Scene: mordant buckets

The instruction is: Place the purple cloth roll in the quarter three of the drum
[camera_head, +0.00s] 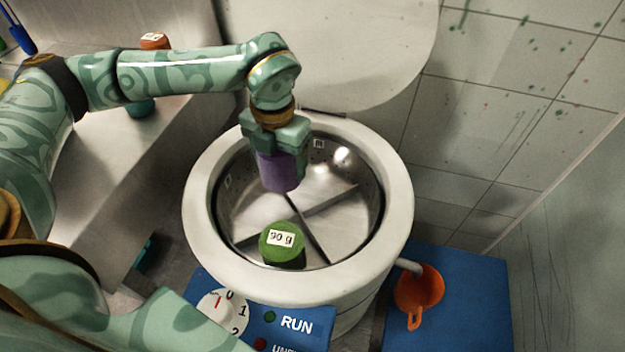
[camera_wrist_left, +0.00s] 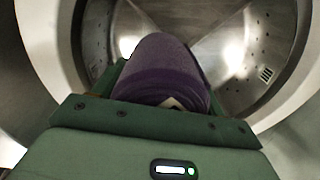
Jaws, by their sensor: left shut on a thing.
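The purple cloth roll (camera_head: 277,172) is held upright in my left gripper (camera_head: 280,158), which is shut on it. They are over the back part of the open drum (camera_head: 203,205), and the roll's lower end is at about rim level or just below. The roll (camera_wrist_left: 160,72) fills the middle of the left wrist view, with the metal drum wall behind it. Crossed dividers split the drum into quarters. A small tally label (camera_head: 319,144) marks the back wall; it looks like three strokes. My right gripper is not in view.
A green roll (camera_head: 281,243) labelled 90 g stands in the front quarter. The raised lid (camera_head: 365,45) is behind the drum. A control panel (camera_head: 290,322) marked RUN is in front, and an orange jug (camera_head: 418,289) stands on a blue mat (camera_head: 470,300) at right.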

